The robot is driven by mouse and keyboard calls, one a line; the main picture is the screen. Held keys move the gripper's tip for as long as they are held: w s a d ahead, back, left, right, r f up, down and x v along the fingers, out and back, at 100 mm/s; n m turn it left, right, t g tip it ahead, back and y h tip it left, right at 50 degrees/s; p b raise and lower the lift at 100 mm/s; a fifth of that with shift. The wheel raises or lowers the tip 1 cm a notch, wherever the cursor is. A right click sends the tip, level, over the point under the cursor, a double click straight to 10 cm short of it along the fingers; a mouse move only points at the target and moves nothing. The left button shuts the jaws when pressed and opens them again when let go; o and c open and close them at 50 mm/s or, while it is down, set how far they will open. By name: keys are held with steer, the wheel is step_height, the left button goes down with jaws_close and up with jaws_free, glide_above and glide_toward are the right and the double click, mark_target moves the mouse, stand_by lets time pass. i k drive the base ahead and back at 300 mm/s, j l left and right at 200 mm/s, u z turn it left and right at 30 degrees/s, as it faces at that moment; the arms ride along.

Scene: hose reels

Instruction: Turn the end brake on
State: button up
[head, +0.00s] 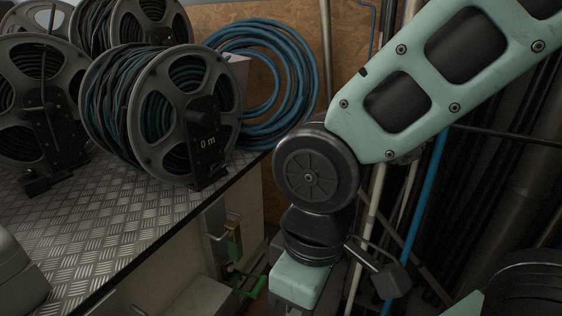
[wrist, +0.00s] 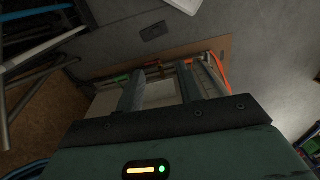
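The nearest hose reel (head: 160,112) stands on the bench at its front edge. It has grey flanges, dark hose and a black side bracket marked "0 m" (head: 207,142). I cannot make out a separate brake lever on it or tell its setting. A green handle-like part (head: 240,268) sits on a metal bracket at the bench's end, below the top. My gripper (wrist: 161,72) shows in the wrist view with its two fingers apart and nothing clearly between them. A pale panel lies beyond them. In the head view my gripper is out of frame below my arm.
More reels (head: 42,95) stand behind and left on the tread-plate bench top (head: 110,225). A coil of blue hose (head: 285,85) hangs on the board behind. Poles and pipes (head: 525,165) stand at the right, close to my arm. An orange cable (wrist: 218,68) shows in the wrist view.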

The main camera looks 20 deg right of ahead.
mark_target(215, 169)
steer(key=i+j+z, duration=0.15)
steer(key=j+z, duration=0.3)
steer(key=j, duration=0.15)
steer(key=j+z, duration=0.5)
steer(key=i+j, duration=0.1)
steer(key=j, duration=0.4)
